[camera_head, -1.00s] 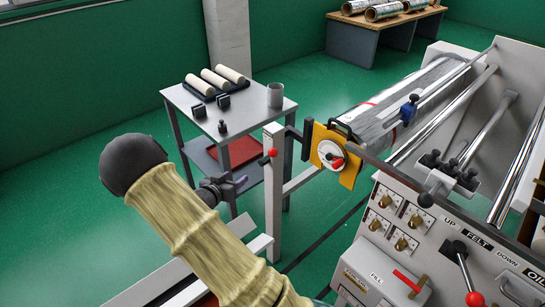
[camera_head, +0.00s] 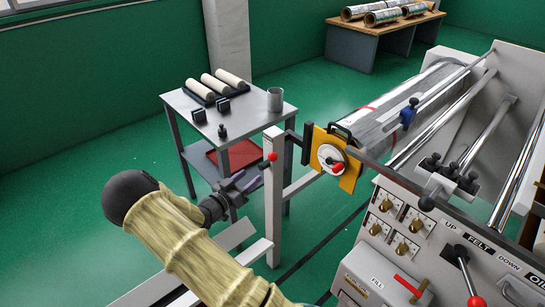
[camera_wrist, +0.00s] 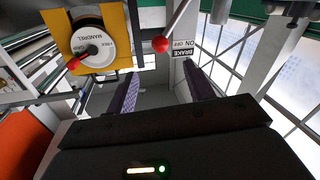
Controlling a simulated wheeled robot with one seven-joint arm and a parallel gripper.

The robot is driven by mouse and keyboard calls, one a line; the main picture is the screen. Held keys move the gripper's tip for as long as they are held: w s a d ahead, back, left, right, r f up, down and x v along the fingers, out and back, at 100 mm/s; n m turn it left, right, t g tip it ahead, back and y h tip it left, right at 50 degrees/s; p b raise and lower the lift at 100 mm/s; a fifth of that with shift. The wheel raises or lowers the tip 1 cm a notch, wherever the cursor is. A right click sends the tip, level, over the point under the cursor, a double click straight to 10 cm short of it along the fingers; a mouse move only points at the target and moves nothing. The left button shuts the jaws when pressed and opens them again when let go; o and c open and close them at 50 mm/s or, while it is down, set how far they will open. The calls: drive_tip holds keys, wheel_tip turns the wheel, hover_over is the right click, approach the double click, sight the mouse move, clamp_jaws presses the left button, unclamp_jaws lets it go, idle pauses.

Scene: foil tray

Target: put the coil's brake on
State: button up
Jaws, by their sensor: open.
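The brake lever, a thin rod with a red ball knob (camera_head: 272,156), is on the pale upright post (camera_head: 274,205) at the machine's near end. In the wrist view the red knob (camera_wrist: 160,44) hangs beside a sign (camera_wrist: 185,50) that reads "BRAKE ON OFF" upside down. My gripper (camera_head: 248,182) is open and empty, just left of and below the knob. In the wrist view its two dark fingers (camera_wrist: 162,88) point toward the knob, which lies beyond the tips and apart from them. The silver coil (camera_head: 400,97) lies in the machine behind.
A yellow plate (camera_head: 350,181) with a round "MANDREL" dial (camera_wrist: 88,48) and red handle is close to the right of the post. A grey cart (camera_head: 177,103) with white rolls and a cup (camera_head: 275,99) stands behind. The control panel (camera_head: 405,225) is at the right.

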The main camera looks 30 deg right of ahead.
sight(270, 159)
drive_tip(key=p+x, duration=0.2)
drive_tip(key=x, duration=1.2)
drive_tip(key=shift+c, duration=0.2)
clamp_jaws()
